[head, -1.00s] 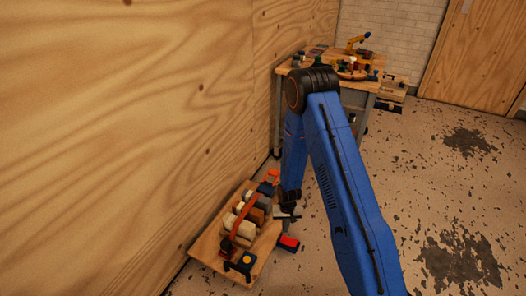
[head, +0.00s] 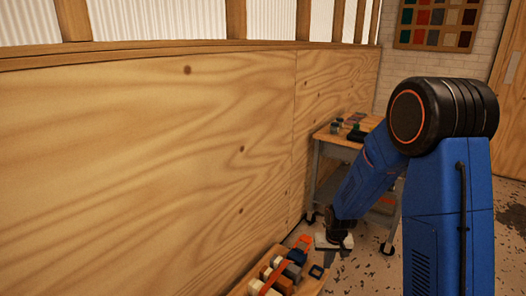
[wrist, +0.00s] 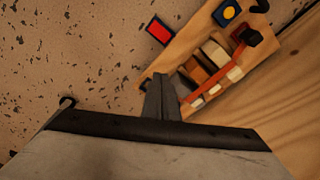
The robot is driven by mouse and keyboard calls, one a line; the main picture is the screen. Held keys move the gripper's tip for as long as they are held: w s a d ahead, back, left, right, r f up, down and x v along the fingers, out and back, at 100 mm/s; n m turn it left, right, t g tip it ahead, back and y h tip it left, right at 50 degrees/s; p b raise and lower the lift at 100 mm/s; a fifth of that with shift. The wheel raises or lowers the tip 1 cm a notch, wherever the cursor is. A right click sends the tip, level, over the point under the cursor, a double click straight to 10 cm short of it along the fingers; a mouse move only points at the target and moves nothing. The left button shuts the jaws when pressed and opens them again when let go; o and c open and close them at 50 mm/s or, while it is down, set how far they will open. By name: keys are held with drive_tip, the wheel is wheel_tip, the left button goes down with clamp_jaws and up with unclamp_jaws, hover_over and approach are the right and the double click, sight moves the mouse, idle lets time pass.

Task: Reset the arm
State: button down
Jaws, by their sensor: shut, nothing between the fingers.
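My gripper (wrist: 160,88) is shut and empty; its two fingers meet in the wrist view. The wooden tray (head: 312,285) is at the bottom of the head view, cut off by the frame edge. My finger tips overlap the tray's corner in that view; the height gap cannot be judged.
A red block with a dark rim (wrist: 159,30) lies on the speckled floor beside the tray. A plywood wall (head: 180,150) runs along the left. A workbench (head: 340,140) with small items stands behind my arm. Open floor lies beyond the gripper.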

drive_tip(key=s+d+r+t, duration=0.1)
drive_tip(key=s+r, duration=0.5)
drive_tip(key=r, duration=0.5)
drive_tip(key=s+d+r+t, duration=0.1)
drive_tip(key=s+d+r, duration=0.1)
drive_tip(key=s+r, duration=1.15)
drive_tip(key=s, duration=0.4)
drive_tip(key=s+d+r+t, duration=0.1)
drive_tip(key=s+r, duration=0.4)
drive_tip(key=s, duration=0.3)
drive_tip(key=shift+s+d+r+n, duration=0.15)
drive_tip(key=shift+s+r+n, duration=0.25)
